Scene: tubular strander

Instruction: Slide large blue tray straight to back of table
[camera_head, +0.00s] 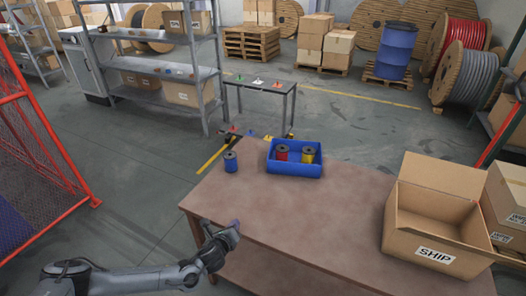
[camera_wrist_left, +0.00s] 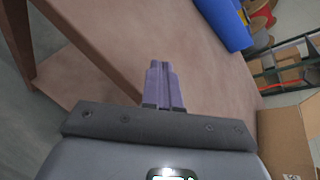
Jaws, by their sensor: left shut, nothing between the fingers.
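The large blue tray (camera_head: 295,170) sits near the back edge of the brown table (camera_head: 310,215). It holds a red spool (camera_head: 282,152) and a yellow spool (camera_head: 308,154). A blue spool (camera_head: 231,162) stands on the table to the left of the tray. My left gripper (camera_head: 236,228) is at the table's front left, well short of the tray. Its purple fingers are together and empty in the left wrist view (camera_wrist_left: 164,82). My right gripper is not seen.
An open cardboard SHIP box (camera_head: 435,220) stands at the table's right, with more boxes (camera_head: 506,205) beyond. A small grey table (camera_head: 260,85) stands behind the work table. The table between my left gripper and the tray is clear.

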